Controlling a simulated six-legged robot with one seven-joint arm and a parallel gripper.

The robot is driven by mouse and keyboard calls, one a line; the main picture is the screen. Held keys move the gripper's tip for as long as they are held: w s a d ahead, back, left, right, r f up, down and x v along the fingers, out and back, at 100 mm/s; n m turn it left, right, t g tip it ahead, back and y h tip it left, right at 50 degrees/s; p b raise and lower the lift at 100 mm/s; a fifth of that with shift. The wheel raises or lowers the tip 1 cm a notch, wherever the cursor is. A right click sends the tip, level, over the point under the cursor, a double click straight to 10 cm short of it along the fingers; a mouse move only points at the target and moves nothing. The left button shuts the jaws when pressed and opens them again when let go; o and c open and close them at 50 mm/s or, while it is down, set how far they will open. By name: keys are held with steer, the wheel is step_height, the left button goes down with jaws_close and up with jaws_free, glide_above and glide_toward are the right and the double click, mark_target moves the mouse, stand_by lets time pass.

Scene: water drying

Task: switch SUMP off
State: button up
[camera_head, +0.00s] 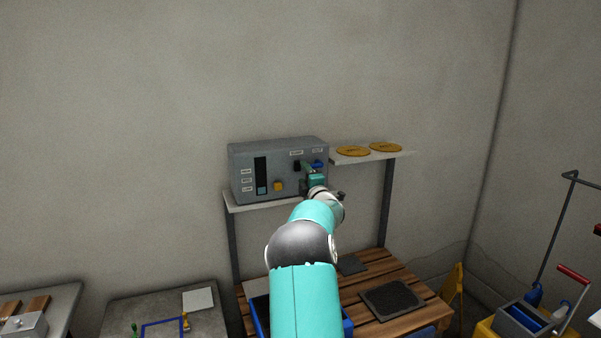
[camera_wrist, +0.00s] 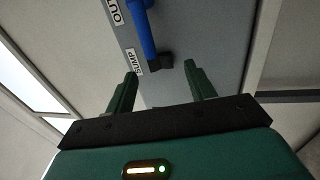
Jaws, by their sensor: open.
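The grey control box (camera_head: 262,160) stands on a wall shelf in the head view. A black switch (camera_head: 297,166) is on its front, right of centre. In the wrist view a small black block (camera_wrist: 160,63) sits beside the SUMP label (camera_wrist: 134,62). A blue lever (camera_wrist: 142,28) runs by the OUT label and seems to meet or overlap the block. My gripper (camera_wrist: 160,69) is open, its two green fingers pointing at the panel, with the block between and just past the tips. Contact cannot be told. In the head view my gripper (camera_head: 316,180) partly hides the box's right side.
The blue lever (camera_head: 318,164) is close to the switch, and a yellow knob (camera_head: 278,186) is left of it. Two orange discs (camera_head: 353,151) lie on the right shelf. A wooden slatted table (camera_head: 415,292) with a dark mat is below. The wall is close behind.

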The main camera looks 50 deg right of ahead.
mark_target(298, 166)
steer(key=shift+x, duration=1.55)
steer(key=shift+a, duration=0.2)
steer(key=c, duration=1)
steer(key=shift+w+a+r+g+y, duration=0.1)
steer(key=shift+r+g+y, duration=0.2)
steer(key=shift+g+y, duration=0.35)
steer(key=shift+r+g+y, duration=0.3)
steer(key=shift+g+y, duration=0.15)
steer(key=shift+g, duration=0.3)
steer(key=o, duration=1)
steer(key=shift+r, duration=0.1)
